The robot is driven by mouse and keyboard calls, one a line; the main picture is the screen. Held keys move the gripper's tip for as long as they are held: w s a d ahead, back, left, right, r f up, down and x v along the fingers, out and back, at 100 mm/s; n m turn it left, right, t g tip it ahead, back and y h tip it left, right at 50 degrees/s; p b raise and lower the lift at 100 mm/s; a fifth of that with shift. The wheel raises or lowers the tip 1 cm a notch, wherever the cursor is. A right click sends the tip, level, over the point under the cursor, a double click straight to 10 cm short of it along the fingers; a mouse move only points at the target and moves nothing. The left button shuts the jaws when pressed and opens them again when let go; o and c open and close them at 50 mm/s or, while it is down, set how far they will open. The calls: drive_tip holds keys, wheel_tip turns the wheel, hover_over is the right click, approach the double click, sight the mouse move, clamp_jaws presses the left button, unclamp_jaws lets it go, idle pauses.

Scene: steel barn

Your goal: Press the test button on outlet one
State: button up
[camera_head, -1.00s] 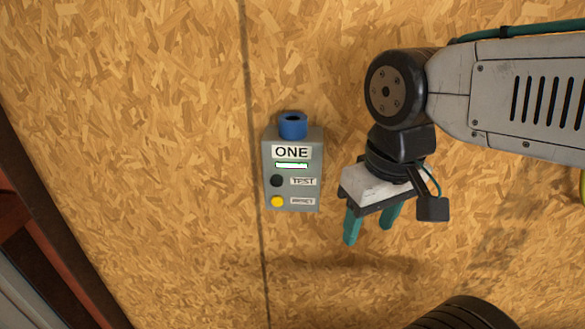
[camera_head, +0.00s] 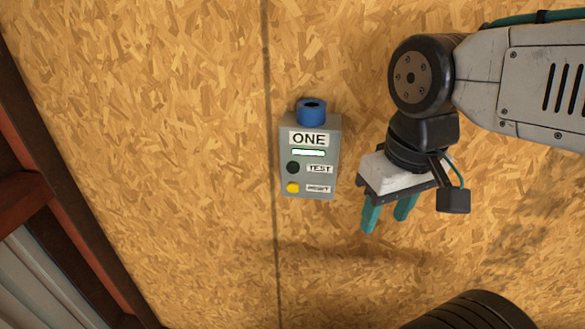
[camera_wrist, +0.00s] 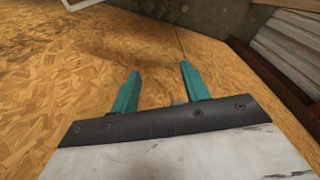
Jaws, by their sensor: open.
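The outlet box labelled ONE (camera_head: 309,180) is a grey box on the wood-chip board wall, left of my gripper in the head view. It has a blue round socket (camera_head: 311,112) on top and a lit white-green strip under its label. The black button beside the TEST label (camera_head: 293,168) sits above a yellow button (camera_head: 292,187) beside the RESET label. My gripper (camera_head: 386,222) is open and empty, to the right of the box and apart from it, its teal fingers pointing down in the picture. The fingers also show in the wrist view (camera_wrist: 159,82); the buttons do not.
A black ribbed round object (camera_head: 470,312) is at the bottom right. Reddish steel framing (camera_head: 60,225) stands along the left edge. The board around the box is bare, with a dark seam (camera_head: 270,150) just left of it.

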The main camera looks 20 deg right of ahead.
clamp_jaws()
idle(1.5)
